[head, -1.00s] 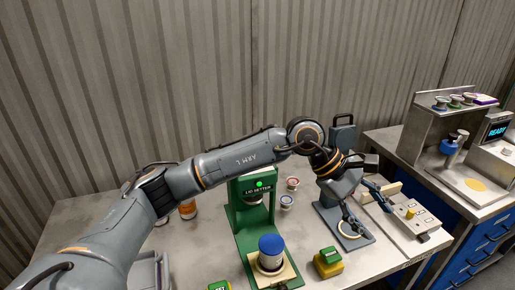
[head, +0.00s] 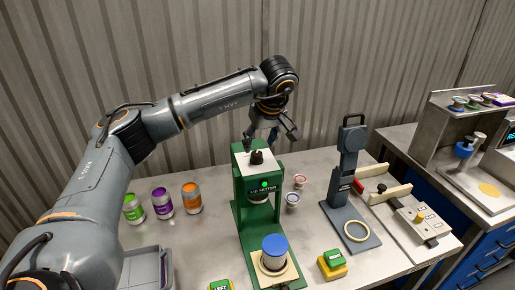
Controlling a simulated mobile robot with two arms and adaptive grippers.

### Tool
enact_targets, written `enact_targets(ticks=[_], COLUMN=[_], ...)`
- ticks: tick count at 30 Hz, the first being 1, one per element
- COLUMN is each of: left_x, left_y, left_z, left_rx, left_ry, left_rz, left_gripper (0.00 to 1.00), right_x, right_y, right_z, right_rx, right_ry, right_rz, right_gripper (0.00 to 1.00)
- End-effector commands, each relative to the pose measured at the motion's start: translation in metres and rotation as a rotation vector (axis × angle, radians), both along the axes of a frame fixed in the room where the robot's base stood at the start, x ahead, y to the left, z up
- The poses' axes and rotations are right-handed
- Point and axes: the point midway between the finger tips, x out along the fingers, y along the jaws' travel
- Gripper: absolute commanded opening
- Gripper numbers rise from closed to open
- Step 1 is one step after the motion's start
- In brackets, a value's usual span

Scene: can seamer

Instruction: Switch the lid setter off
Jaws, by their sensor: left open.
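The lid setter (head: 245,187) is a green press frame on the table, with its name on the front and a lit green lamp (head: 264,184). A black knob (head: 257,157) stands on its pale top; its setting is too small to read. A can with a blue top (head: 274,246) stands upright on the setter's base. My left gripper (head: 268,137) is open and empty, its fingers pointing down just above and behind the knob. I cannot tell whether a finger touches the knob. My right gripper is out of view.
Two green-and-yellow button boxes (head: 332,263) (head: 220,286) stand at the front. Green, purple and orange cans (head: 162,203) stand left, near a grey bin (head: 150,268). A dark grey stand (head: 347,190) is right of the setter.

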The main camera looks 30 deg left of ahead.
Motion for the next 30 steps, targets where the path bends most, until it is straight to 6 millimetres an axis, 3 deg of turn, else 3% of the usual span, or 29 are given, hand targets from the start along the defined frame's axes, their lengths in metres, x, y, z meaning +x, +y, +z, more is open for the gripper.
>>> enact_targets(ticks=[9,20,21,29,30], left_x=[0.010,0.011,0.011,0.011,0.011], left_y=[0.015,0.017,0.017,0.017,0.017], left_z=[-0.042,-0.049,-0.049,-0.049,-0.049], left_rx=[-0.001,-0.001,-0.001,-0.001,-0.001], left_ry=[0.001,-0.001,-0.001,-0.001,-0.001], left_rz=[0.001,0.001,0.001,0.001,0.001], left_gripper=[0.56,0.56,0.53,0.01,0.01], right_x=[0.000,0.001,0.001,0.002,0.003], right_y=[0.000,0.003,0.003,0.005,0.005], right_z=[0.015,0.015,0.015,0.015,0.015], right_rx=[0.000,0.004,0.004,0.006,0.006], right_ry=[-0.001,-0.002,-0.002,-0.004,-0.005], right_rz=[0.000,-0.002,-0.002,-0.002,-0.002], right_gripper=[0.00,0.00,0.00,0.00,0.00])
